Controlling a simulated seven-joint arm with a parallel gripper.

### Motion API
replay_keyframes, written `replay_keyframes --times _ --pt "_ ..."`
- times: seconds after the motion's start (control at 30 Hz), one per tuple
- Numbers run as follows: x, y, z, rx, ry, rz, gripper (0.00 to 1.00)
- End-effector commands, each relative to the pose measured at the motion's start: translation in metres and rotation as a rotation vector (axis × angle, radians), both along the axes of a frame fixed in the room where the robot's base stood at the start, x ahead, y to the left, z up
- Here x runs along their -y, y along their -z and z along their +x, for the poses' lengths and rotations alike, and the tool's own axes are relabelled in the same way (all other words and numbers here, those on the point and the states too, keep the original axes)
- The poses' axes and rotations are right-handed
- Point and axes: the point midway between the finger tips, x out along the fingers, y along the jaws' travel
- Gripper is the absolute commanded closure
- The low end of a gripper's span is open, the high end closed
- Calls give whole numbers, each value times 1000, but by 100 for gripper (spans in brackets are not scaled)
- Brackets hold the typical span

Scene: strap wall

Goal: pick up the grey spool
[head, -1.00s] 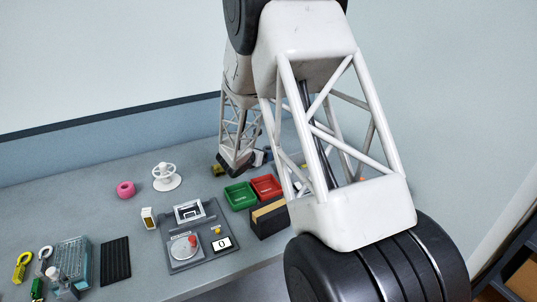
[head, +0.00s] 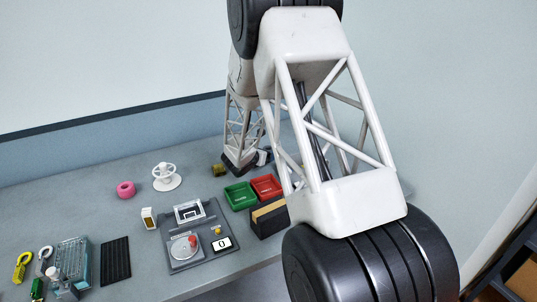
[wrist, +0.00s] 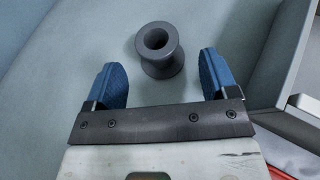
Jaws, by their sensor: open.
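The grey spool (wrist: 160,51) stands upright on the table in the wrist view, its open centre hole facing up. My gripper (wrist: 160,82) shows there with two blue fingers spread wide, one at each side and a little nearer than the spool. Nothing is between the fingertips; the spool lies just beyond them, roughly centred. I cannot tell the height of the fingers above the table. In the head view the spool and the fingers are hidden behind my arm.
A light drawer-like box (wrist: 298,75) is right of the spool.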

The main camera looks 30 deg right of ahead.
Motion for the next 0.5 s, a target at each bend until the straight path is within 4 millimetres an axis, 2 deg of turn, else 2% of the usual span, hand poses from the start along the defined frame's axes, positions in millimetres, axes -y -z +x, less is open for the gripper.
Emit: replay_keyframes --times 0.27,0.5 --pt "1 1 1 0 0 0 21" --pt "11 6 8 0 0 0 21"
